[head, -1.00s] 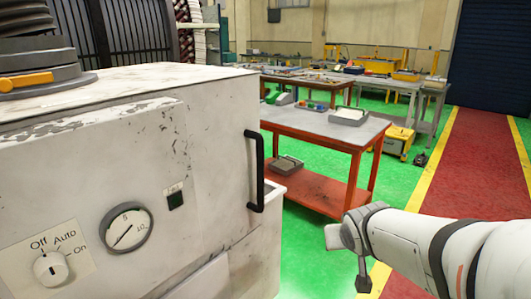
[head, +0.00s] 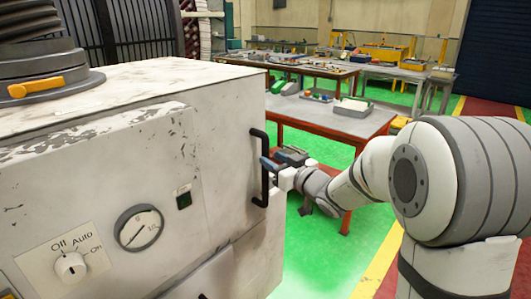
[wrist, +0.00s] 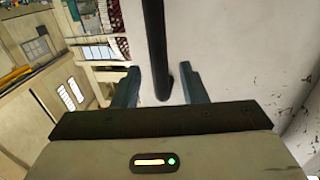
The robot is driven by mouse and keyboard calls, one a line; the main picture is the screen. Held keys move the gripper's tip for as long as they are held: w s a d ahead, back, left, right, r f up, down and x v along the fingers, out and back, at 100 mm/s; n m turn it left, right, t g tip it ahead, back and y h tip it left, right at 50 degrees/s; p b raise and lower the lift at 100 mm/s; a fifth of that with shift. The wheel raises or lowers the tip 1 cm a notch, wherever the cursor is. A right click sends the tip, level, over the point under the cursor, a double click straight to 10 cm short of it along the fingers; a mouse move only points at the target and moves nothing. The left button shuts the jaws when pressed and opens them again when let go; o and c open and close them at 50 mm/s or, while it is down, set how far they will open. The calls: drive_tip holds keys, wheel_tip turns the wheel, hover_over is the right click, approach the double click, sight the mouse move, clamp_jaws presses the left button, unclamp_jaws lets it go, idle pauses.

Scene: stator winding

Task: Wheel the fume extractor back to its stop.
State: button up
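The fume extractor (head: 100,150) is a worn white cabinet filling the left of the head view, with a round grey hose fitting on top. A black vertical bar handle (head: 258,170) is on its right edge. My gripper (head: 276,163) is at the handle, reaching in from the right. In the wrist view the handle (wrist: 154,35) runs between the two blue-grey fingers of my gripper (wrist: 159,75). A gap shows on both sides of the bar, so the fingers look open around it. No floor stop can be made out.
A red workbench (head: 350,122) with trays stands behind my gripper. Green floor (head: 340,260) lies clear right of the cabinet, with a yellow line beyond.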

sight(267, 156)
drive_tip(key=shift+p+x, duration=0.35)
drive_tip(key=shift+x, duration=1.85)
drive_tip(key=shift+c, duration=0.5)
clamp_jaws()
drive_tip(key=shift+d, duration=0.1)
